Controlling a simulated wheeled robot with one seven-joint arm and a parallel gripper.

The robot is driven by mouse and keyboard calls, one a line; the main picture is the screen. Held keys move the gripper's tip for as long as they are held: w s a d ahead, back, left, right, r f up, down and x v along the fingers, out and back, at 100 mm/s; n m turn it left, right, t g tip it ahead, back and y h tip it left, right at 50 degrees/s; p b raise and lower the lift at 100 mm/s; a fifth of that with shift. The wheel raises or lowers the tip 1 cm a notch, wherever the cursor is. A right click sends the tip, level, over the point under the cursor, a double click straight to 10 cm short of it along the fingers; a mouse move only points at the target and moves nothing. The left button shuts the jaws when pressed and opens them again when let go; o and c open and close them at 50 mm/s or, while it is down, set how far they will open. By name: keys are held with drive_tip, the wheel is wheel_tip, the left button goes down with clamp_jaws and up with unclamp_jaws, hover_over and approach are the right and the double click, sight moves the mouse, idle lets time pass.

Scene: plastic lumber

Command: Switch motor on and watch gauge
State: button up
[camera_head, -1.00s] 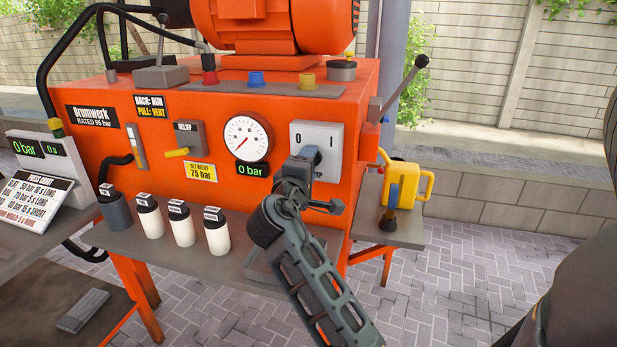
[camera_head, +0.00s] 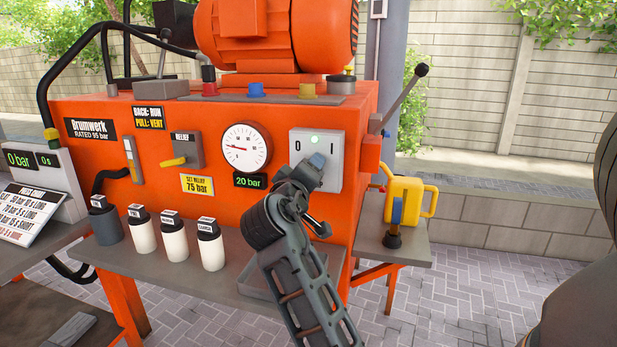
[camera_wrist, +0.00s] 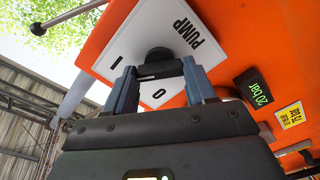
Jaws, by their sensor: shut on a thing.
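The motor switch is a pale plate (camera_head: 327,144) marked 0 and 1 on the orange unit's front, with a green light lit at its top. In the wrist view the plate (camera_wrist: 124,44) reads PUMP. My gripper (camera_head: 316,164) is at the switch, shut on its dark knob (camera_wrist: 158,62), which shows between the blue fingers. The head view hides most of the knob behind my gripper. The round gauge (camera_head: 246,147) has a red needle pointing left, and the green display (camera_head: 249,181) below it reads 20 bar. The orange motor (camera_head: 275,35) sits on top.
A relief lever (camera_head: 186,155) with a yellow handle sits left of the gauge, above a 75 bar label. Several bottles (camera_head: 174,238) stand on the shelf below. A yellow can (camera_head: 406,197) stands at the right. A long black-knobbed lever (camera_head: 404,98) sticks out above it.

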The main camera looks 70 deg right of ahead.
drive_tip(key=shift+f, duration=0.15)
drive_tip(key=o, duration=1)
drive_tip(key=shift+o, duration=0.2)
drive_tip(key=a, duration=0.7)
drive_tip(key=shift+s+a+b, duration=0.3)
drive_tip(key=shift+a+b, duration=0.1)
drive_tip(key=shift+b, duration=0.05)
